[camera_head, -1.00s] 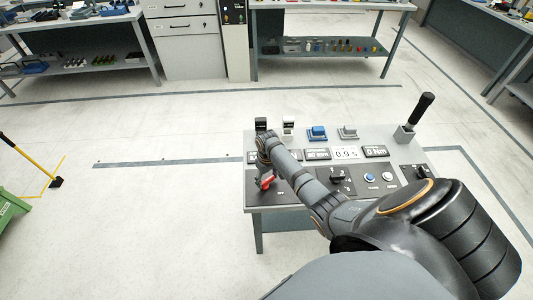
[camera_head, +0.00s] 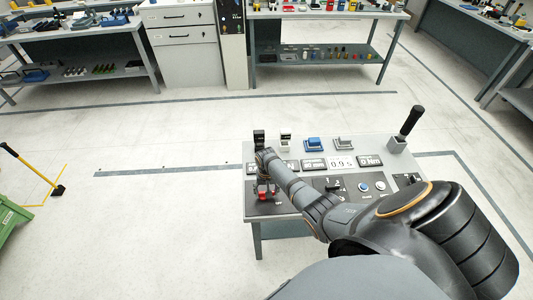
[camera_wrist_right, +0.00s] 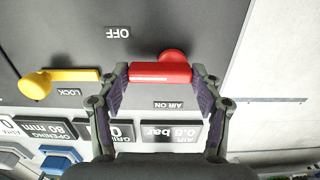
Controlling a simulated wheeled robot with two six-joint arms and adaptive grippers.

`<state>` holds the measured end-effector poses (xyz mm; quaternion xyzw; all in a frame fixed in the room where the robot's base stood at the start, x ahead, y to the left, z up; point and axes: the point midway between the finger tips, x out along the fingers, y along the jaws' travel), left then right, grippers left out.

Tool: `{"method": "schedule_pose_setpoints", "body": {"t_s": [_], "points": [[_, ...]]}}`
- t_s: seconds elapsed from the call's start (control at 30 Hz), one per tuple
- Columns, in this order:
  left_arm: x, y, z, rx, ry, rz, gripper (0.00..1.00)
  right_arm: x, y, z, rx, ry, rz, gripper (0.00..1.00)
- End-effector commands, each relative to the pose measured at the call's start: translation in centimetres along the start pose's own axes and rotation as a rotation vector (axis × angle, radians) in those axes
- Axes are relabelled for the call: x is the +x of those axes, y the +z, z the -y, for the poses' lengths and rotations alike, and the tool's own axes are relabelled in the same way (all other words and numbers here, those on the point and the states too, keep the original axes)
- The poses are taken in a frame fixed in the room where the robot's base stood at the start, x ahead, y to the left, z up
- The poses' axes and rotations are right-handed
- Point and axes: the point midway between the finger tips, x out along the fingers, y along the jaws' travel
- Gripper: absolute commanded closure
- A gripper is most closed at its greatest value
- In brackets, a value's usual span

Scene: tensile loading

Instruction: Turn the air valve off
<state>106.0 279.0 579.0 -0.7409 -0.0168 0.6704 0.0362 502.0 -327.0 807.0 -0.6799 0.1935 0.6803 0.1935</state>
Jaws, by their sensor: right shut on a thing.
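The red air valve handle (camera_wrist_right: 160,73) lies between the fingertips of my right gripper (camera_wrist_right: 160,76) in the right wrist view. The fingers are shut on its two ends, and its round red hub shows just beyond it. The panel label AIR ON reads upside down on the near side of the handle, and OFF is farther up and to the left. In the head view my right gripper (camera_head: 266,191) is at the left end of the grey console, with red showing around it. My left gripper is not in view.
A yellow LOCK handle (camera_wrist_right: 58,80) sits close to the left of my gripper in the wrist view. A 0.5 bar display (camera_wrist_right: 171,134) is below. The console (camera_head: 285,208) also carries buttons, switches and a tall black lever (camera_head: 411,121) at the right.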

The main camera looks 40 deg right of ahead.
Motion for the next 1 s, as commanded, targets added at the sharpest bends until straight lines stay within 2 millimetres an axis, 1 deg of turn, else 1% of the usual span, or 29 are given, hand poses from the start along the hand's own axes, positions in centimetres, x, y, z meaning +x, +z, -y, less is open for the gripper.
{"method": "schedule_pose_setpoints", "body": {"t_s": [0.47,0.5,0.63,1.0], "points": [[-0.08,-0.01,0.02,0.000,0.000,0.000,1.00,-0.05,-0.06,0.03,0.013,-0.001,-0.002,0.66],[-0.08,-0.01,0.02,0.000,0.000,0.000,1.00,-0.05,-0.06,0.03,0.013,-0.001,-0.002,0.29],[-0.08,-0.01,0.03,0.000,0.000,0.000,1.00,-0.04,-0.04,0.02,0.012,-0.001,-0.001,0.11],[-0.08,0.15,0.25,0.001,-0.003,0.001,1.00,-0.23,-0.03,-0.01,0.011,0.000,-0.001,0.11]]}}
